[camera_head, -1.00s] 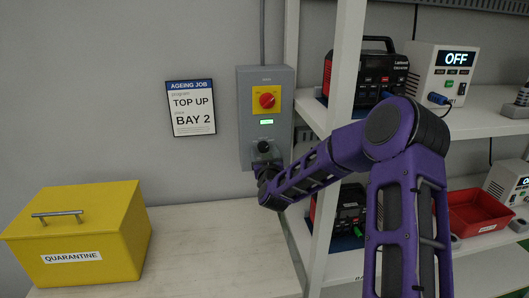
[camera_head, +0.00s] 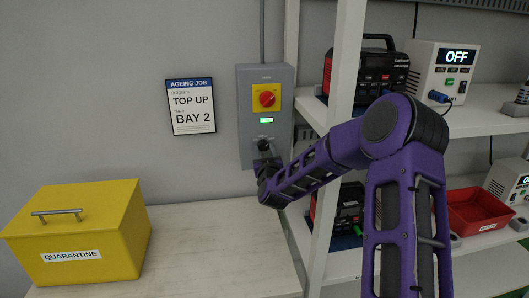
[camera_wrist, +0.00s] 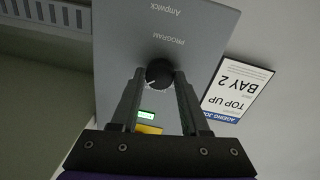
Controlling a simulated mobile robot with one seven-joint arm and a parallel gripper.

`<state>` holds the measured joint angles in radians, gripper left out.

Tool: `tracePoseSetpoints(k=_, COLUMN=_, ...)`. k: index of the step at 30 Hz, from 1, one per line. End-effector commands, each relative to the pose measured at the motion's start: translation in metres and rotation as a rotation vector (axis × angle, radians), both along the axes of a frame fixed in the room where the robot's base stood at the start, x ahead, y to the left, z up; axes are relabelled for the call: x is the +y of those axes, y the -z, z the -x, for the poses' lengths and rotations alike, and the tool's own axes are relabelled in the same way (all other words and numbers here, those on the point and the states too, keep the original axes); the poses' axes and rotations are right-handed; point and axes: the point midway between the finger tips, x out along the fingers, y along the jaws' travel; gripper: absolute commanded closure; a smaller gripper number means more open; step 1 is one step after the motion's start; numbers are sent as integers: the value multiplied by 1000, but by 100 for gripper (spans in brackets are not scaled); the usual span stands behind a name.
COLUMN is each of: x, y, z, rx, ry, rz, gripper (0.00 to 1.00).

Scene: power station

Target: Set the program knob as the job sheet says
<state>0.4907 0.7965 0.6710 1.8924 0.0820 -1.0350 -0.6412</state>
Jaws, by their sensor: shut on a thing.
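The program knob (camera_wrist: 160,72) is a dark round knob with a white mark, on the grey control box (camera_head: 245,130) on the wall. My gripper (camera_wrist: 160,80) has one finger on each side of the knob and is shut on it. In the head view the gripper (camera_head: 264,155) hides most of the knob. The job sheet (camera_head: 191,107) left of the box reads "AGEING JOB", "TOP UP", "BAY 2"; it also shows upside down in the wrist view (camera_wrist: 236,90). A small green display (camera_head: 266,120) is lit above the knob; its text is too small to read.
A red rotary switch on a yellow plate (camera_head: 267,98) sits above the display. A yellow quarantine box (camera_head: 110,245) stands on the pale bench (camera_head: 210,240). A white shelf post (camera_head: 345,80) is close to my arm on the right. The shelves hold power units and a red tray (camera_head: 480,208).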

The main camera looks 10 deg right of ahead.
Motion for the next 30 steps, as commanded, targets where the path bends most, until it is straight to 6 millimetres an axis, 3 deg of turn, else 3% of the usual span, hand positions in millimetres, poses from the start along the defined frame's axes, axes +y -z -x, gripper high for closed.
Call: tracePoseSetpoints(k=30, x=-1, y=1, z=0, rx=-2, ry=-1, rz=738, gripper=100)
